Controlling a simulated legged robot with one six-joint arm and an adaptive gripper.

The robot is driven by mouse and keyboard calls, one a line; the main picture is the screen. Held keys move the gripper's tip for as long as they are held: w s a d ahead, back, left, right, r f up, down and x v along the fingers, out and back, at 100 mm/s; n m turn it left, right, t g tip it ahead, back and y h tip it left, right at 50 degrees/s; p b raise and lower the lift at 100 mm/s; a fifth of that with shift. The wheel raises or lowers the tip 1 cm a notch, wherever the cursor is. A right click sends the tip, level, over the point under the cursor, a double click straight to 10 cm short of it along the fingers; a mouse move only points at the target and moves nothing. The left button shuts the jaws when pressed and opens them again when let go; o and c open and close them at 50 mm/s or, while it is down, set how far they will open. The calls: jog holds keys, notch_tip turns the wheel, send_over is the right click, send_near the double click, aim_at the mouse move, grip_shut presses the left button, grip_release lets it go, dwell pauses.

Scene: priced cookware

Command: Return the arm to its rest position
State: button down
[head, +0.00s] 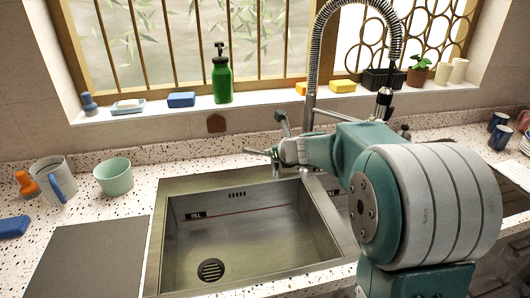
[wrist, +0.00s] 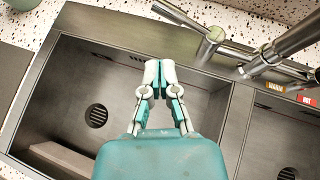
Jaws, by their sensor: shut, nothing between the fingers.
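My gripper (wrist: 160,75) is shut and empty in the wrist view, with its fingertips together above the sink. My teal and grey arm (head: 425,205) fills the right of the head view, and its far end reaches left toward the tap.
The tall spring tap (head: 311,85) stands behind the sink, close to my arm. Blue cups (head: 500,137) stand right.

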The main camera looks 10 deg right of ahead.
jog(key=s+a+r+n+g+y, duration=0.1)
jog(key=s+a+r+n+g, duration=0.15)
jog(key=s+n, duration=0.6)
jog(key=s+a+r+n+g, duration=0.15)
jog(key=s+a+n, duration=0.25)
jog(key=s+n, duration=0.45)
jog(key=s+d+f+n+h, duration=0.1)
jog(key=s+d+n+h, duration=0.1)
jog(key=s+n, duration=0.5)
jog(key=s+d+f+n+g+h, duration=0.1)
jog(key=s+d+n+h, duration=0.1)
jog(key=s+n, duration=0.6)
jog(key=s+h, duration=0.1)
jog(key=s, duration=0.3)
jog(key=shift+s+d+f, duration=0.35)
jog(key=shift+s+f, duration=0.05)
